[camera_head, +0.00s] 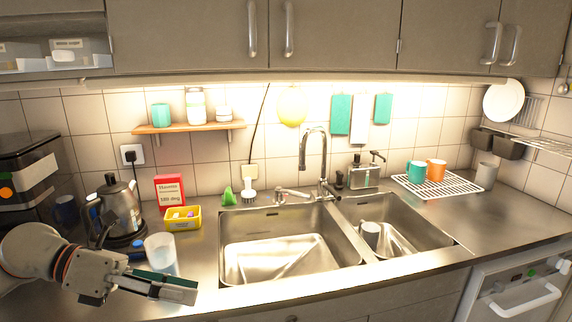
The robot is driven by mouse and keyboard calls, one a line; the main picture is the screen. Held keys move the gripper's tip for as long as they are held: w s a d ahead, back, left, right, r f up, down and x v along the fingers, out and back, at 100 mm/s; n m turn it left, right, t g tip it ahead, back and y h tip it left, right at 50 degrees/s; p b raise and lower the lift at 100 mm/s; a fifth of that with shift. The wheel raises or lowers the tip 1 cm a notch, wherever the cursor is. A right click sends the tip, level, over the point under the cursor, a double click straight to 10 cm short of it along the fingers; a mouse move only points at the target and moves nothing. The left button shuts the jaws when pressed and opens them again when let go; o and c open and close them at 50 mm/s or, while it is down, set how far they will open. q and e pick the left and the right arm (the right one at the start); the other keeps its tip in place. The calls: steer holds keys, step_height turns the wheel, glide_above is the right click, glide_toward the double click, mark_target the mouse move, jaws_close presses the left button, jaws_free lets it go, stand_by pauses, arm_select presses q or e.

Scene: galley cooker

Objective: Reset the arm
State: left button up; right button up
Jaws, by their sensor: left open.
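My left arm comes in from the lower left over the counter. Its gripper (148,264) is open, with one long finger reaching right near the front edge of the counter. A pale translucent cup (160,249) stands just behind that finger, which hides its lower part. I cannot tell whether they touch. Nothing shows held in the gripper. My right gripper is not in view.
A kettle (118,207) stands behind my left arm, with a yellow box (182,218) and a red box (169,189) nearby. The double sink (228,262) fills the middle; a mug (370,235) is in its right basin. A rack (460,187) holds cups at the right.

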arm_select(q)
steer(key=w+d+f+n+t+h, duration=0.45)
steer(key=n+t, duration=0.35)
steer(key=n, duration=0.5)
steer(key=a+f+n+t+y, duration=0.4)
steer(key=f+n+t+y, duration=0.35)
steer(key=f+n, duration=0.6)
steer(key=s+f+n+g+y, duration=0.2)
steer(key=s+f+n, duration=0.2)
steer(key=f, duration=0.4)
steer(key=s+a+f+n+g+y, duration=0.1)
steer(key=s+f+n+g+y, duration=0.1)
steer(key=s+f+n, duration=0.3)
steer(key=s+a+f+n+g+y, duration=0.1)
steer(key=s+f+n+y, duration=0.3)
steer(key=f, duration=0.7)
steer(key=s+n+g, duration=0.1)
steer(key=s, duration=0.1)
steer(key=shift+s+a+f, duration=0.2)
steer(key=shift+s+f, duration=0.05)
steer(key=shift+s, duration=0.15)
steer(key=shift+g, duration=0.25)
